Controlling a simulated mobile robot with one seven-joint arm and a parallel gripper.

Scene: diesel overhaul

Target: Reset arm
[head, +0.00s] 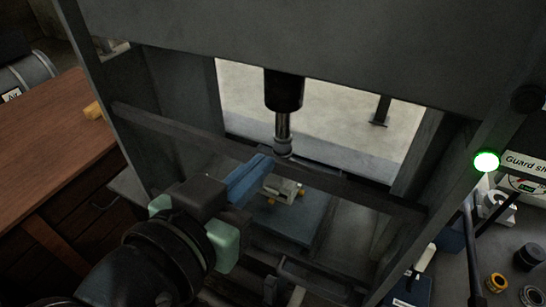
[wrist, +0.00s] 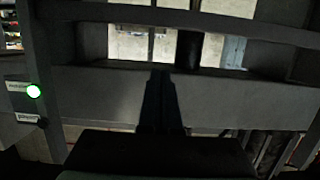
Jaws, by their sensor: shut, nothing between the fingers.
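My gripper (head: 262,165) has blue fingers and reaches into the frame of a dark grey press. Its fingers are together and hold nothing. In the wrist view the fingers (wrist: 160,78) show as one dark closed shape pointing at a grey crossbeam. The press ram (head: 283,122) hangs down just beyond the fingertips. A small pale metal part with brass-coloured bits (head: 284,188) sits on the blue-grey press plate (head: 296,222), just right of and below the fingers. I cannot tell how far apart the fingers and this part are.
A front crossbar (head: 180,135) and uprights of the press stand close around my arm. A green lamp (head: 486,161) glows on the right upright. A wooden bench (head: 45,140) stands at the left. Small parts, including a brass ring (head: 497,283), lie at the right.

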